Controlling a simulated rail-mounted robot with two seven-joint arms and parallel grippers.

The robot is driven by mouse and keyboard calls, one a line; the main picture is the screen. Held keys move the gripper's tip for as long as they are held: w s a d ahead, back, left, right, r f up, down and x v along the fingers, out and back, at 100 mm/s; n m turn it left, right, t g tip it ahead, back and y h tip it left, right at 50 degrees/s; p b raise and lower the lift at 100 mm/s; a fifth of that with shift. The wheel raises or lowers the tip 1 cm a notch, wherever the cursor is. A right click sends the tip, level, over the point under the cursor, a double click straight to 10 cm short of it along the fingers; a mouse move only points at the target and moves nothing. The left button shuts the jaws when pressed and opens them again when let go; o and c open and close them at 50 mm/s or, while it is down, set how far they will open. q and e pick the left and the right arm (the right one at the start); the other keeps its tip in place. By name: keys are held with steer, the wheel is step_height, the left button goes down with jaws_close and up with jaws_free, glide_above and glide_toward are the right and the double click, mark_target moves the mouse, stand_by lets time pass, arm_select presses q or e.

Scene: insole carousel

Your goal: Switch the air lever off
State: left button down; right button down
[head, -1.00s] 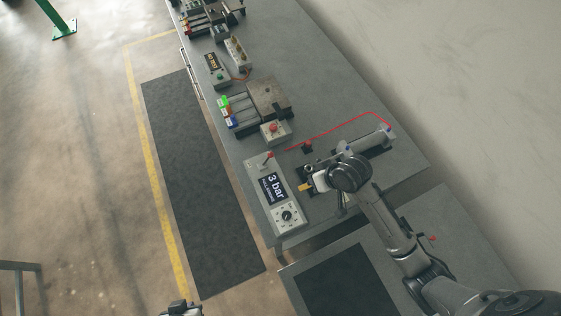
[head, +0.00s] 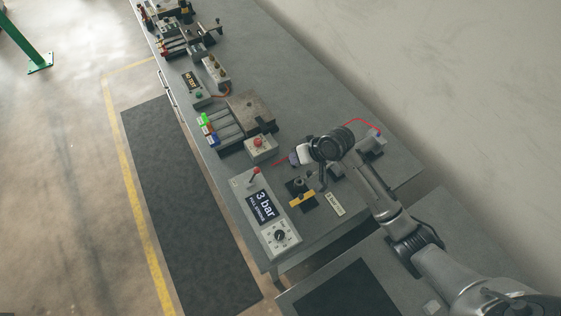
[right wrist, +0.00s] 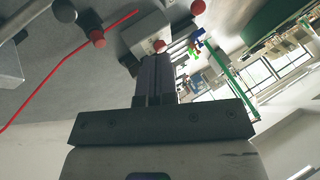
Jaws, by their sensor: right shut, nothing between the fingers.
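A grey control panel (head: 268,216) in the head view has a display reading 3 bar and a round dial at its near end. A red-tipped lever (head: 254,173), which I take as the air lever, stands at its far end. My right gripper (head: 293,159) is to the right of this lever, apart from it. Its fingers (right wrist: 157,78) are shut together and empty in the right wrist view. Which red knob in the wrist view is the lever, I cannot tell. My left gripper is not in view.
A grey box with a red button (head: 259,142) stands just beyond the panel. A red hose (head: 358,122) runs across the bench. A black and yellow fixture (head: 302,199) lies right of the panel. A fixture with coloured clamps (head: 228,128) is farther back.

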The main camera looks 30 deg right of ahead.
mark_target(253, 176)
steer(key=w+a+f, duration=0.4)
steer(key=a+f, duration=0.3)
steer(key=shift+w+a, duration=0.4)
stand_by(0.3)
